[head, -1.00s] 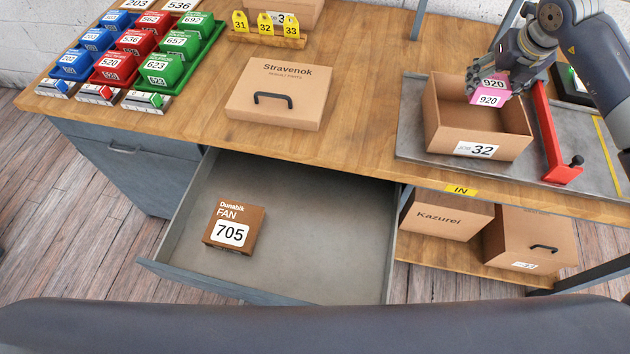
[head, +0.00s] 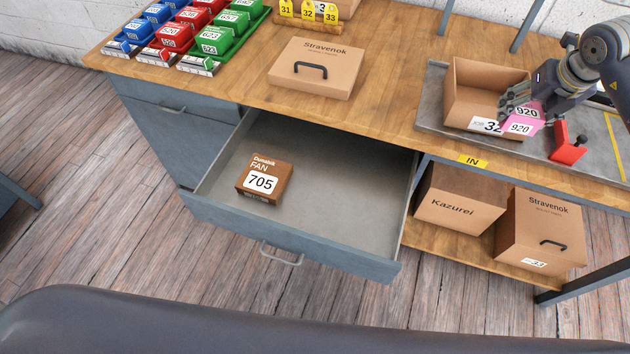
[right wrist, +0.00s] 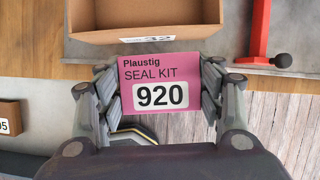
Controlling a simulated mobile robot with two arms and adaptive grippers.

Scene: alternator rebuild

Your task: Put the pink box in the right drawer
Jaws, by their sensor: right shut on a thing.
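The pink box (head: 519,124), labelled 920, is held in my right gripper (head: 517,108) in front of the open cardboard box 32 at the right. In the right wrist view the pink box (right wrist: 160,84) reads "Plaustig SEAL KIT 920" and sits between both fingers of the right gripper (right wrist: 160,92). The open drawer (head: 345,200) under the bench holds a brown box (head: 264,178) marked FAN 705 toward its left; the rest of it is empty. My left gripper is not in view.
The open cardboard box 32 (head: 465,99) stands on a grey mat with a red clamp (head: 567,150) beside it. A closed Stravenok box (head: 316,69) sits on the bench behind the drawer. Kazurei (head: 457,203) and Stravenok (head: 540,230) boxes stand on the lower shelf.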

